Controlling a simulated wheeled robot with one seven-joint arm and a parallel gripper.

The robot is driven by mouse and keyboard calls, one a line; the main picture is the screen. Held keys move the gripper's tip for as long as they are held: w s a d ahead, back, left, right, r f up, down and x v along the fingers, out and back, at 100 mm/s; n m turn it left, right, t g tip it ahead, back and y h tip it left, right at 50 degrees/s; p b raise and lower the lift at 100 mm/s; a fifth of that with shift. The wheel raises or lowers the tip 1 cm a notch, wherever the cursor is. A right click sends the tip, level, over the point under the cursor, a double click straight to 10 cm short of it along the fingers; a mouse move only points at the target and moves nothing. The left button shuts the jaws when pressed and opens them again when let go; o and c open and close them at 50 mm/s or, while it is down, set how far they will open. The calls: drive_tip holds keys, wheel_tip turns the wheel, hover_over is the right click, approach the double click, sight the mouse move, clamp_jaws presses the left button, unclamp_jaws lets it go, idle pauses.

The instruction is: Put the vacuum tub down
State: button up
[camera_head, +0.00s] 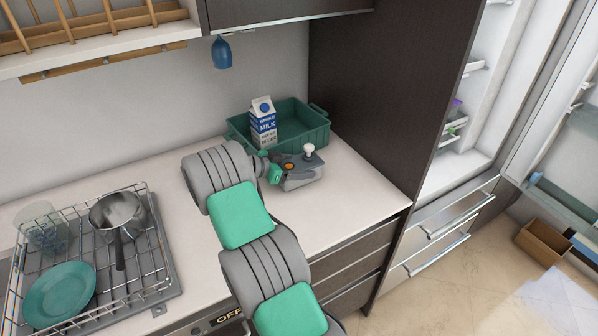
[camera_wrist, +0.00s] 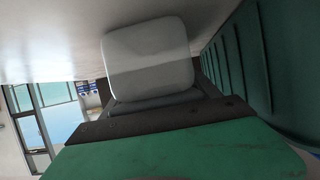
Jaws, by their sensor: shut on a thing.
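The vacuum tub (camera_head: 308,149) looks like a small pale piece at the tip of my gripper (camera_head: 307,160), over the counter (camera_head: 345,195) and in front of the green crate. In the wrist view the tub (camera_wrist: 148,50) is a pale grey, rounded block filling the upper middle. My gripper (camera_wrist: 165,108) is shut on it. The hand hides the tub's lower part in the head view. I cannot tell whether the tub touches the counter.
The green crate (camera_head: 312,128) stands at the back, with a milk carton (camera_head: 263,122) by its left part. A dish rack (camera_head: 160,262) with a pot (camera_head: 118,216) and a plate (camera_head: 60,291) is at the left. A dark tall panel (camera_head: 385,85) bounds the counter's right. The front right counter is clear.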

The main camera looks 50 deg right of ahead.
drive_tip(key=c, duration=0.4)
drive_tip(key=shift+c, duration=0.6)
drive_tip(key=shift+r, duration=0.15)
